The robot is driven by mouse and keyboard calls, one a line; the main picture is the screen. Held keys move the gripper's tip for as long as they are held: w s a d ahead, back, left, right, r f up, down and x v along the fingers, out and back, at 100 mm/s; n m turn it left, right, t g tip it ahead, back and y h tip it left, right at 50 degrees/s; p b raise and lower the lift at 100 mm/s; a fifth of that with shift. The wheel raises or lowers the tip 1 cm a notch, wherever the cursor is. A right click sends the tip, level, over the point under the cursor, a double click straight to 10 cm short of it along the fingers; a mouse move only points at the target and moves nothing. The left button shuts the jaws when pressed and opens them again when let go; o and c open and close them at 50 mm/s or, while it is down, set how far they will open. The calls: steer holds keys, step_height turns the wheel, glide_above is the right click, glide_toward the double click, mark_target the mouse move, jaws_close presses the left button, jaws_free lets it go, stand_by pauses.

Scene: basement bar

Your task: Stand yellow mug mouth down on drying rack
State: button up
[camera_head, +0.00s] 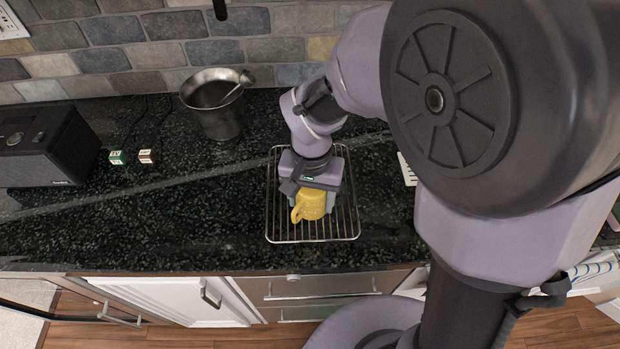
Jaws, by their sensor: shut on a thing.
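The yellow mug (313,207) is at the drying rack (284,238), a wire grid with a raised rim lying on the dark counter. My gripper (315,198) points down over the middle of the rack and is shut on the mug. The mug's handle sticks out to the left and front. The gripper hides the upper part of the mug, so I cannot tell which way its mouth faces. I also cannot tell whether the mug touches the wires or hangs just above them.
A metal pot (217,112) with a utensil in it stands behind left of the rack. Two small cubes (133,157) and a black speaker-like box (47,148) are further left. The counter left of the rack is clear. My arm covers much of the right side.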

steer(key=shift+f, duration=0.1)
steer(key=o, duration=1.6)
step_height(320, 180, up, 25)
steer(key=p, duration=1.4)
steer(key=s+d+f+t+y+b, duration=0.1)
steer(key=s+d+f+t+b, duration=0.2)
steer(key=s+b, duration=0.2)
steer(key=s+d+f+m+t+y+b, duration=0.1)
steer(key=s+d+f+t+b, duration=0.1)
steer(key=s+b, duration=0.4)
step_height(320, 180, down, 3)
steer(key=shift+d+r+t+b, duration=0.2)
steer(key=shift+d+t+b, duration=0.2)
steer(key=shift+d+b, duration=0.65)
